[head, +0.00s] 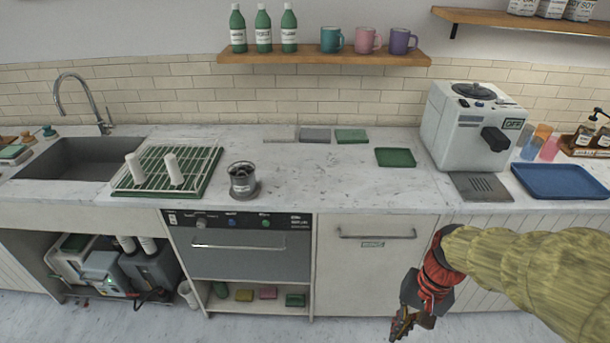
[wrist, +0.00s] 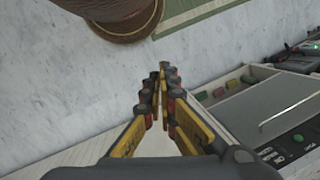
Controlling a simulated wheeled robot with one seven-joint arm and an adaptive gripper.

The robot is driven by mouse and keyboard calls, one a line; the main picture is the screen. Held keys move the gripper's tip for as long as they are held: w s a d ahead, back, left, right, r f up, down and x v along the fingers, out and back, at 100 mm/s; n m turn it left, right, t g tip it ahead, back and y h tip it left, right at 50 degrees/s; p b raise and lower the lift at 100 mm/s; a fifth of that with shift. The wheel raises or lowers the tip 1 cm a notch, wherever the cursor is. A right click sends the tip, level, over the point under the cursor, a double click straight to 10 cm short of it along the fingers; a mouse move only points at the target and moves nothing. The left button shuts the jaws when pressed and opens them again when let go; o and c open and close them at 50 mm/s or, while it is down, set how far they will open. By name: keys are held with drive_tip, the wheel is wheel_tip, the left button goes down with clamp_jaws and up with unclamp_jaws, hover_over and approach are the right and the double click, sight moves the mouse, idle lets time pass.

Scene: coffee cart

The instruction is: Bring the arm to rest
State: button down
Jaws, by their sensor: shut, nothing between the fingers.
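My arm reaches in from the right of the head view, in a yellow sleeve with a red wrist. My gripper (head: 402,328) hangs low in front of the white cabinet door, below the counter's front edge, pointing down. In the wrist view, its yellow and black fingers (wrist: 163,72) meet at the tips, with nothing between them. The pale marbled floor (wrist: 60,60) shows beyond the fingertips. No object touches the gripper in either view.
The counter (head: 310,185) carries a white machine (head: 465,130), a blue tray (head: 560,181), a dark metal container (head: 242,180) and a drying rack (head: 165,170). A cabinet handle (head: 375,235) juts out left of my arm. A brown round object (wrist: 115,15) stands on the floor.

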drive_tip(key=s+a+r+n+t+h, duration=0.1)
drive_tip(key=s+r+n+t, duration=0.1)
drive_tip(key=r, duration=0.6)
drive_tip(key=s+a+r+n+t+h, duration=0.1)
drive_tip(key=r+t, duration=0.3)
drive_tip(key=r, duration=0.5)
drive_tip(key=shift+s+n+t, duration=0.4)
drive_tip(key=shift+s+n, duration=0.2)
drive_tip(key=shift+n, duration=0.1)
